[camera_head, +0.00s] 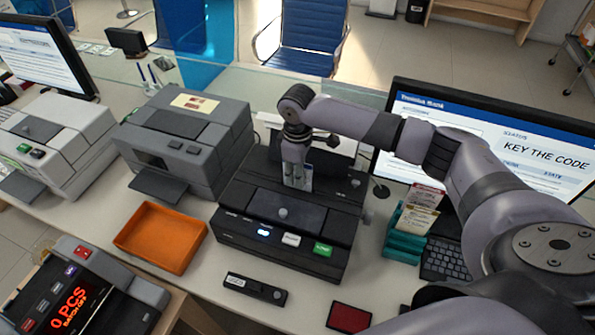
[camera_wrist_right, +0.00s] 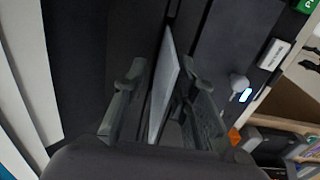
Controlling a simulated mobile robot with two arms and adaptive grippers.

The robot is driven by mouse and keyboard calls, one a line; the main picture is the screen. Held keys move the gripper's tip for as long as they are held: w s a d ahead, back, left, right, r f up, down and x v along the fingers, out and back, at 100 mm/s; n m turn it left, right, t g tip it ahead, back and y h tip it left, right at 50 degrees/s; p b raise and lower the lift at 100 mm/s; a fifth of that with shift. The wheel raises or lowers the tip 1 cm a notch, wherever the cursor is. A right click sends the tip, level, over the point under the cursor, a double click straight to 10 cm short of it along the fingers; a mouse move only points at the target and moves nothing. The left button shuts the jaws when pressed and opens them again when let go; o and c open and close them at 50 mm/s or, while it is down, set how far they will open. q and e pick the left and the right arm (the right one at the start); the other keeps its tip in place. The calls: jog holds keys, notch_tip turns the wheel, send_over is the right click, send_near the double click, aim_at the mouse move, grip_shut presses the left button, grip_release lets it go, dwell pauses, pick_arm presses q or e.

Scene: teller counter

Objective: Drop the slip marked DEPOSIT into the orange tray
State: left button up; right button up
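The orange tray (camera_head: 160,237) lies empty on the counter at the left of the head view. A thin pale slip stands upright at the black machine (camera_head: 285,222); its marking cannot be read. My right gripper (camera_head: 297,172) is over the rear of this machine, pointing down at the slip. In the right wrist view the slip (camera_wrist_right: 166,84) is between the two fingers (camera_wrist_right: 160,100), with a gap on each side. The gripper looks open around it, not closed on it. My left gripper is out of view.
A grey machine (camera_head: 186,135) stands behind the tray. A teal holder (camera_head: 403,245) with several papers is right of the black machine, near a monitor (camera_head: 480,135). A small black device (camera_head: 255,288) and a dark red pad (camera_head: 348,318) lie in front. A cash counter (camera_head: 85,295) is front left.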

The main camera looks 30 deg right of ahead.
jog(key=shift+c, duration=0.5)
grip_shut()
dwell(0.3)
jog(key=shift+r+p, duration=3.05)
jog(key=shift+p, duration=0.3)
jog(key=shift+r+p, duration=1.15)
jog(key=shift+r, duration=1.6)
